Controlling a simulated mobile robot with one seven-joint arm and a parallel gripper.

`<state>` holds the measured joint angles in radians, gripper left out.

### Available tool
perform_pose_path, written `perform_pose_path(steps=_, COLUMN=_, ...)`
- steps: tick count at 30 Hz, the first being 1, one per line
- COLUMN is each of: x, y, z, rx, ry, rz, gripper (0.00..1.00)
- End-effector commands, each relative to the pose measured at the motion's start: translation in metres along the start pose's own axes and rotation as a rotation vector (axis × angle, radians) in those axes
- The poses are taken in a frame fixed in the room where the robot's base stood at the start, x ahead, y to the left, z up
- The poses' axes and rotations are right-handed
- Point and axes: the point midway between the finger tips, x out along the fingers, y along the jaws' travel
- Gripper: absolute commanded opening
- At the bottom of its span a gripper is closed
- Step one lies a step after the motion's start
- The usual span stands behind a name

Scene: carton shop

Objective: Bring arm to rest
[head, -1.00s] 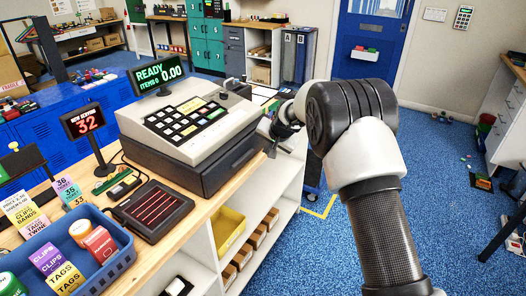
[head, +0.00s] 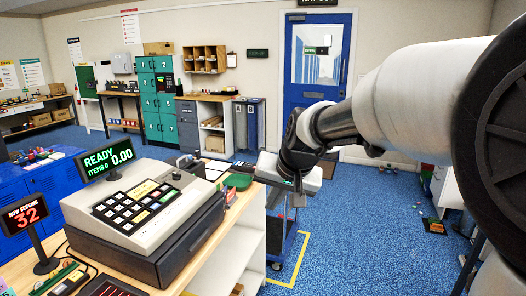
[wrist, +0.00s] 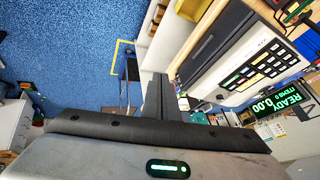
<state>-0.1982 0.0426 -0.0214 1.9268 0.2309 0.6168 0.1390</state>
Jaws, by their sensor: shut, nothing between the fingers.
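My arm reaches in from the right of the head view. My gripper (head: 297,198) hangs beyond the right edge of the counter, pointing down, with the cash register to its left. In the wrist view its dark fingers (wrist: 160,95) are together with nothing between them. The gripper touches nothing that I can see. The fingertips are small in the head view.
The cash register (head: 150,215) stands on the wooden counter (head: 232,215), its display reading READY 0.00. A red-lit number sign (head: 26,215) is at the left. A blue cart (head: 283,238) stands under my gripper. Blue floor (head: 375,230) is open toward the blue door (head: 318,65).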

Motion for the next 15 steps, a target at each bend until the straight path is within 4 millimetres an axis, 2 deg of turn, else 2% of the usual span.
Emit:
perform_pose_path(steps=1, x=-0.038, y=0.013, z=0.012, rx=-0.018, ry=0.008, rz=0.018, gripper=0.0)
perform_pose_path(steps=3, x=-0.074, y=0.032, z=0.035, rx=-0.047, ry=0.005, rz=0.047, gripper=0.0)
perform_pose_path(steps=6, x=-0.119, y=0.058, z=0.074, rx=-0.087, ry=0.001, rz=0.094, gripper=0.0)
perform_pose_path(steps=10, x=-0.157, y=0.087, z=0.125, rx=-0.127, ry=-0.009, rz=0.154, gripper=0.0)
perform_pose_path(steps=12, x=-0.17, y=0.1, z=0.147, rx=-0.144, ry=-0.015, rz=0.181, gripper=0.0)
perform_pose_path(steps=15, x=-0.179, y=0.112, z=0.171, rx=-0.159, ry=-0.022, rz=0.21, gripper=0.0)
